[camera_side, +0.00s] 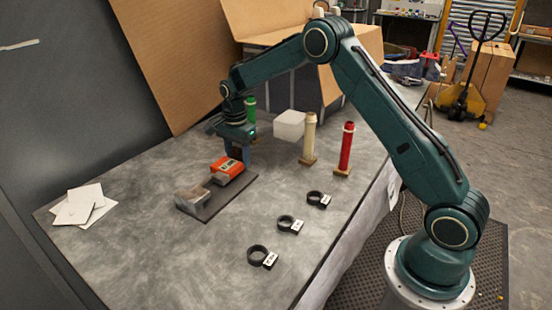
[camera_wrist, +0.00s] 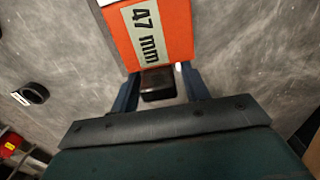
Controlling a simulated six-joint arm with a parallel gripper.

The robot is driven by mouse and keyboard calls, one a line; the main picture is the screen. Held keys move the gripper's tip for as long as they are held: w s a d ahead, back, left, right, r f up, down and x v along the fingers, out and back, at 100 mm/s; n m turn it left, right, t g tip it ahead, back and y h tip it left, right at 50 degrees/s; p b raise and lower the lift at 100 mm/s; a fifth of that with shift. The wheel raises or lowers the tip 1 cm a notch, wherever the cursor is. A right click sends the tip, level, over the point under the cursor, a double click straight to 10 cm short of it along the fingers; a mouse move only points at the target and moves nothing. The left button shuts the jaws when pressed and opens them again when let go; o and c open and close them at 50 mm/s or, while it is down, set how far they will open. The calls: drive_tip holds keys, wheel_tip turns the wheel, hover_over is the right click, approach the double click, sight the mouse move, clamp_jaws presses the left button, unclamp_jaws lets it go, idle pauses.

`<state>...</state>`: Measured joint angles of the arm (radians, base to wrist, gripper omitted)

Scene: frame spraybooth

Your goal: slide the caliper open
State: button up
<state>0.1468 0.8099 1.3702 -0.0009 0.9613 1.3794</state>
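The caliper lies on a dark base plate (camera_side: 212,208), with a grey block (camera_side: 191,198) at its near left end and an orange slider (camera_side: 227,169) a short way beyond it. In the wrist view the slider (camera_wrist: 160,15) carries a label reading "47 mm", and a dark knob (camera_wrist: 158,86) sticks out of its near end. My gripper (camera_side: 236,158) is low at the slider's far end. In the wrist view its two blue fingers (camera_wrist: 160,84) stand on either side of the knob, with what looks like a narrow gap, clearer on the right.
Green (camera_side: 250,108), cream (camera_side: 310,136) and red (camera_side: 345,148) posts and a whitish block (camera_side: 289,125) stand to the right of and behind my gripper. Black tagged rings (camera_side: 289,223) lie in front. White papers (camera_side: 80,205) lie at left. The front-left table top is clear.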

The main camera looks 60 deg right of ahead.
drive_tip(key=shift+o, duration=0.3)
drive_tip(key=shift+r, duration=0.1)
wheel_tip(320, 180, up, 14)
drive_tip(key=shift+f, duration=0.2)
idle(0.5)
drive_tip(key=shift+r, duration=0.1)
